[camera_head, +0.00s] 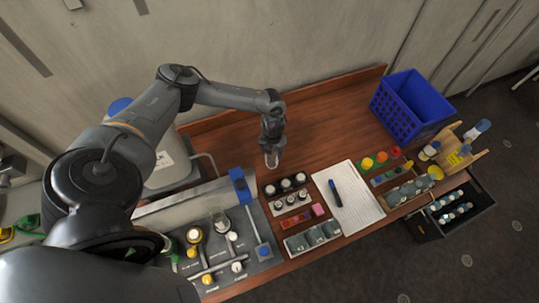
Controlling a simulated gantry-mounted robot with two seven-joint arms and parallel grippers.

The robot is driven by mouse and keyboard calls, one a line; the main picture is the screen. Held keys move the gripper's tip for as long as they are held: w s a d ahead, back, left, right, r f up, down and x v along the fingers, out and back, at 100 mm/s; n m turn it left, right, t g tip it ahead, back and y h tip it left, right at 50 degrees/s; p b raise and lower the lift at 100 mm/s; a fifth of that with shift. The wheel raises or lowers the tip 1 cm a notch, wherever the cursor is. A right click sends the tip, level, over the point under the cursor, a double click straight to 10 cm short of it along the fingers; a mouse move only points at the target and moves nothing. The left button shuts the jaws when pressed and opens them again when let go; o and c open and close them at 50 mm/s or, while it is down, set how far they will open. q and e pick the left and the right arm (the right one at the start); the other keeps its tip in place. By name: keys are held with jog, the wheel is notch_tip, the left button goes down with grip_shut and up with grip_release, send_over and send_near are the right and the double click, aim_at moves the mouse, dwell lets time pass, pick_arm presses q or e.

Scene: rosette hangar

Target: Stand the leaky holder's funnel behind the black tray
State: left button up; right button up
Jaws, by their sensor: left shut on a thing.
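My left gripper (271,155) points down over the bare wood behind a black tray (266,190) of several white-topped pieces. It is shut on a small pale thing (271,161), probably the funnel, mostly hidden by the fingers. I cannot tell whether this thing touches the table. The grey panel (263,268) at front left carries several holders with yellow and white parts and a clear vessel (219,221). Which holder is leaky is too small to tell. My right gripper is not in view.
A blue crate (411,105) stands at the back right. A blue-topped post (239,183) rises left of the tray. The wood (325,125) behind tray and sheet is clear.

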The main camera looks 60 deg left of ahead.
pick_arm(q)
jog(key=shift+s+a+f, duration=0.3)
jog(key=shift+a+f, duration=0.2)
jog(key=shift+a, duration=0.15)
jog(key=shift+f+p, duration=0.35)
jog(key=shift+f, duration=1.55)
jog(key=shift+f, duration=0.3)
jog(key=o, duration=1.3)
jog(key=shift+r, duration=0.1)
jog(key=shift+o, duration=0.2)
jog(key=shift+r, duration=0.15)
